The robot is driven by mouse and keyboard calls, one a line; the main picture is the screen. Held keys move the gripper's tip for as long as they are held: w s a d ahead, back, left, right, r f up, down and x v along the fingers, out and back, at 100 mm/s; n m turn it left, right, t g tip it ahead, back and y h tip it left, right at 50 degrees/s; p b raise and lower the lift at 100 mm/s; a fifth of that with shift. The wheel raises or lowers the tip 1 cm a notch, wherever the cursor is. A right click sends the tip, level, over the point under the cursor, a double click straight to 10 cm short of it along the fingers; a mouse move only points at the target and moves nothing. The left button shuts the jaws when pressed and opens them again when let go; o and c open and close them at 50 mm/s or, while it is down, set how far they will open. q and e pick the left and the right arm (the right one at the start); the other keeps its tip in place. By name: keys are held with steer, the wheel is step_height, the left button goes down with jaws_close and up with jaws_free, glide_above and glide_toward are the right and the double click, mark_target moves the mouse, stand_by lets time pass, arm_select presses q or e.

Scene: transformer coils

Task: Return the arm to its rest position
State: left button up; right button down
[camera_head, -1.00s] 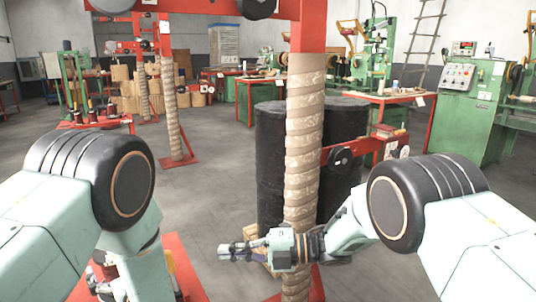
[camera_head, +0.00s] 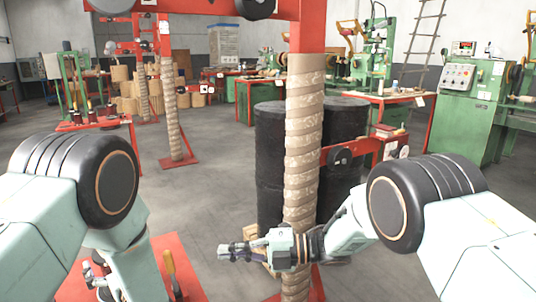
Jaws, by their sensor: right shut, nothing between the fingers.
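My right gripper (camera_head: 236,251) points left across the lower middle of the head view. It is shut with nothing between its fingers. It is in front of the wrapped post (camera_head: 302,160) and apart from the red base plate to its left. My left arm comes in from the left and bends downward at the lower left.
A red base plate (camera_head: 182,255) lies low at the left, with a wooden-handled tool (camera_head: 172,268) upright over it. Black drums (camera_head: 270,170) stand behind the wrapped post. A green machine (camera_head: 470,110) stands at the right. Grey floor (camera_head: 215,190) is clear in the middle.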

steer(key=w+a+f, duration=0.2)
steer(key=a+f, duration=0.2)
steer(key=a, duration=0.8)
steer(key=shift+w+f, duration=0.15)
steer(key=shift+f, duration=0.25)
steer(key=shift+n+y, duration=0.6)
steer(key=shift+n, duration=0.2)
steer(key=s, duration=0.1)
steer(key=s+d, duration=0.2)
steer(key=s, duration=0.1)
steer(key=shift+s+d+f, duration=0.1)
steer(key=shift+d+f, duration=0.1)
steer(key=shift+f, duration=0.2)
